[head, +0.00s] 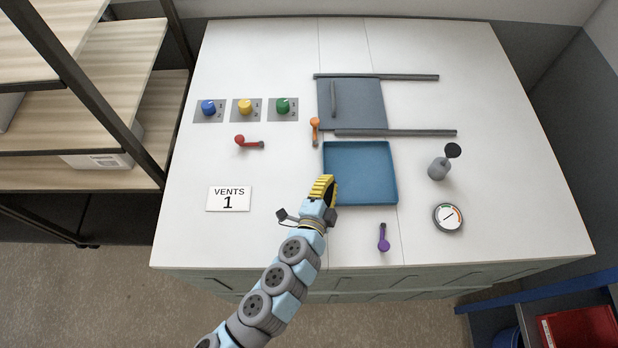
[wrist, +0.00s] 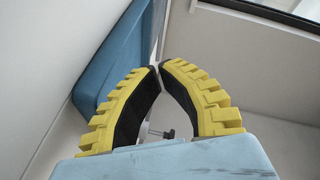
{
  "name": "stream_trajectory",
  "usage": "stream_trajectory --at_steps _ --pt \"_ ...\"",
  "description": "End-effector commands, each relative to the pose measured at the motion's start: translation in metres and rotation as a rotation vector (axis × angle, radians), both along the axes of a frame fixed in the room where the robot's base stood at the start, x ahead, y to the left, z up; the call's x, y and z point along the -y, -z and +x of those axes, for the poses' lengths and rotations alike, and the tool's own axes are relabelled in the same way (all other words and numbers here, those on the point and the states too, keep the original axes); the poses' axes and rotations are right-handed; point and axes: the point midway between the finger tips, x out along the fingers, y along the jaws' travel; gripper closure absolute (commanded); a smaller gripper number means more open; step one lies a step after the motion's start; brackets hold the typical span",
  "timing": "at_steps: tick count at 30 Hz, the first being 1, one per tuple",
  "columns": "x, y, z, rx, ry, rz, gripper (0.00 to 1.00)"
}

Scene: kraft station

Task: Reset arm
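My gripper (head: 331,180) has yellow ridged fingers with dark inner pads. In the head view it is over the left edge of the blue tray (head: 372,172), near the tray's lower left corner. My arm reaches up to it from the bottom of the view. In the wrist view, the fingertips (wrist: 158,67) come together and nothing shows held between them. The blue tray also shows in the wrist view (wrist: 115,50), behind and left of the fingers. I cannot tell whether the fingers touch the tray.
Left are blue, yellow and green knobs (head: 245,107), a red lever (head: 249,142) and a VENTS 1 sign (head: 229,199). A grey sliding panel (head: 358,105) and orange lever (head: 315,130) sit above the tray.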

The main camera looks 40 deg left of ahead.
Motion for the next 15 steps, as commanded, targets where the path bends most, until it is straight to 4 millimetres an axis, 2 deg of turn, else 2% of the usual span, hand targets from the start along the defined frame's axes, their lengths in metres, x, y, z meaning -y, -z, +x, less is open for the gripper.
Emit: stream_trajectory --at_steps 6,15 --pt "0.032 -0.010 0.015 0.072 0.107 -0.064 1.00" --pt "0.051 -0.017 0.022 0.119 0.172 -0.103 1.00"
